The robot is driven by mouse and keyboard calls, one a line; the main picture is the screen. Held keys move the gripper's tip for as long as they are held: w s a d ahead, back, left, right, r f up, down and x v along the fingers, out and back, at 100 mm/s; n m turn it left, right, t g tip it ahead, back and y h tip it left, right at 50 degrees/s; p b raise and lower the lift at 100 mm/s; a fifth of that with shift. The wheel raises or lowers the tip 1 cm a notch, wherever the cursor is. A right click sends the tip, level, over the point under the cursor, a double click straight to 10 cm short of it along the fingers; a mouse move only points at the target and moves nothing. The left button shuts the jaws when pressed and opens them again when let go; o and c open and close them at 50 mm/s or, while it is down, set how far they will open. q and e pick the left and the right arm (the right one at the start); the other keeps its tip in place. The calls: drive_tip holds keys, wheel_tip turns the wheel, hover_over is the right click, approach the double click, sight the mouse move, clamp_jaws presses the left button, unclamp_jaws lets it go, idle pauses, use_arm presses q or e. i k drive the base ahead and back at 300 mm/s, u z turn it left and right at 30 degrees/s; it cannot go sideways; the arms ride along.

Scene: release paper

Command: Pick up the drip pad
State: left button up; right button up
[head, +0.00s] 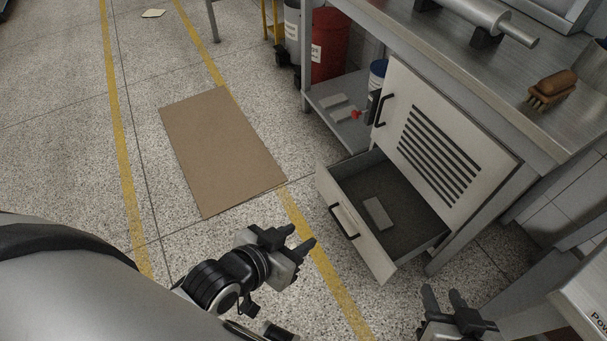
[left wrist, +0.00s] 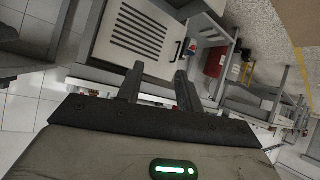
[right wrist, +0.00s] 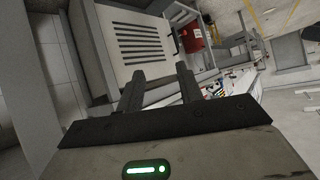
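A flat brown rectangular sheet (head: 222,150), which looks like the drip pad, lies on the speckled floor between and partly over yellow lines. My left gripper (head: 299,237) is open and empty, off the sheet's near right corner and apart from it. It also shows open in the left wrist view (left wrist: 157,80). My right gripper (head: 442,291) is open and empty at the lower right, below the open drawer; it also shows open in the right wrist view (right wrist: 159,80).
An open drawer (head: 349,237) with a small grey block (head: 378,213) juts out under a vented cabinet (head: 437,150). A metal workbench (head: 470,62) holds a brush (head: 551,89). A red bin (head: 331,46) stands behind. A small pale pad (head: 153,13) lies far left. Floor left of the sheet is clear.

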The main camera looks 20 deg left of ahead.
sight(373, 207)
drive_tip(key=u, duration=0.8)
drive_tip(key=i, duration=1)
drive_tip(key=u, duration=0.05)
